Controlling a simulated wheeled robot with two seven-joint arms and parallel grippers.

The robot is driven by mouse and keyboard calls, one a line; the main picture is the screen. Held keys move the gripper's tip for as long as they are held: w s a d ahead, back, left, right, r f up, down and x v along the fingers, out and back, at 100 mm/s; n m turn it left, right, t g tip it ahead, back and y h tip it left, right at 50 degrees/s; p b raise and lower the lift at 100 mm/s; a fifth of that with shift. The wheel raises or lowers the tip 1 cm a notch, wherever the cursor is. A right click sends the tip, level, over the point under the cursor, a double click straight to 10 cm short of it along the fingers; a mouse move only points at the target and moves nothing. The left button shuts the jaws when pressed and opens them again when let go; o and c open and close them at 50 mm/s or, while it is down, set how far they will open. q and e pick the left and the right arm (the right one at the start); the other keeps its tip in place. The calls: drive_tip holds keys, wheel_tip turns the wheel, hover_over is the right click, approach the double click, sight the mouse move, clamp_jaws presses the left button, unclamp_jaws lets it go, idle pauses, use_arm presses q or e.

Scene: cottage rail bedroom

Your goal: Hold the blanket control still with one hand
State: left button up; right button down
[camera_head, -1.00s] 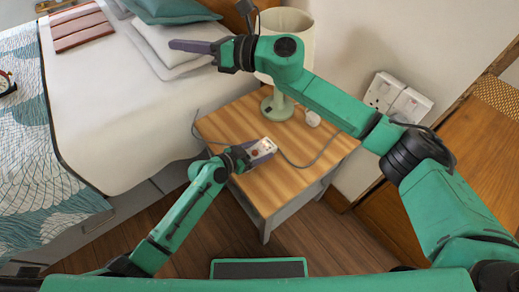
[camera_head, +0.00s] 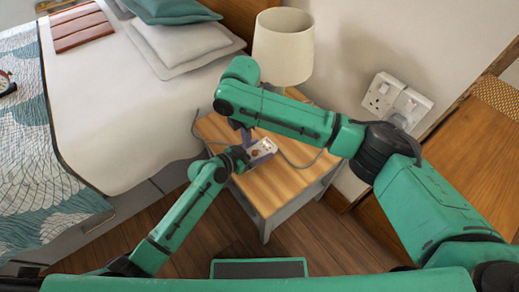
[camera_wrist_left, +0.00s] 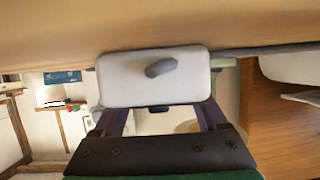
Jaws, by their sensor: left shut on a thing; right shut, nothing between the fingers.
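The blanket control (camera_head: 262,150), a small white box with a reddish mark on its face, lies over the bedside table, with a cord beside it. My left gripper (camera_head: 248,156) is shut on it from the left. In the left wrist view the control (camera_wrist_left: 125,82) sits between my two purple fingers (camera_wrist_left: 160,108), and a grey oval knob shows on its face. My right gripper (camera_head: 246,138) is shut and empty, pointing down just above and beside the control's far end. I cannot tell whether it touches the control.
The wooden bedside table (camera_head: 285,190) has bare top at its front. A cream-shaded lamp (camera_head: 283,45) stands at its back, its base mostly hidden by my right arm. The bed (camera_head: 110,110) is left. Wall sockets (camera_head: 395,98) are at right.

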sight(248, 156)
drive_tip(key=shift+f, duration=2.45)
drive_tip(key=shift+f, duration=0.6)
